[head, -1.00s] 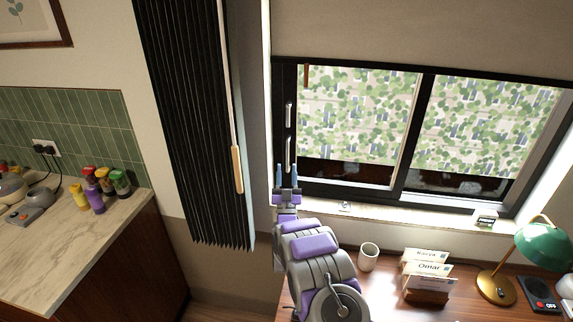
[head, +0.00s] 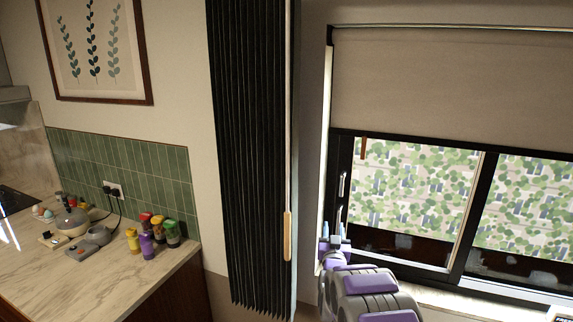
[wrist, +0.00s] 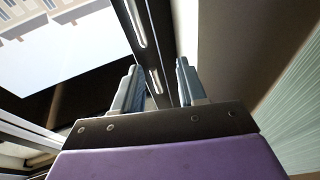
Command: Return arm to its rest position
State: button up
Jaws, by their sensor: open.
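My gripper (head: 334,232) is at the end of my purple and grey arm, in front of the window's left frame in the head view. In the wrist view my gripper (wrist: 158,88) shows its two blue-grey fingers spread apart with nothing between them. The window frame with its pale handles (wrist: 140,22) lies beyond the fingers. Whether the fingers touch the frame cannot be told. The arm reaches up from the bottom of the head view, and its lower part is out of the picture.
A black pleated curtain (head: 248,150) with a wooden pull handle (head: 287,236) hangs just left of my gripper. A roller blind (head: 440,85) covers the upper window (head: 411,195). Left, a marble counter (head: 150,285) holds spice jars (head: 146,244) and small appliances.

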jog(key=s+a+g+y, duration=0.1)
jog(key=s+g, duration=1)
jog(key=s, duration=2.1)
jog(key=s+n+g+y, duration=0.1)
jog(key=s+g, duration=1)
jog(key=s, duration=2.1)
jog(key=shift+a+n+y, duration=0.3)
jog(key=shift+a, duration=0.1)
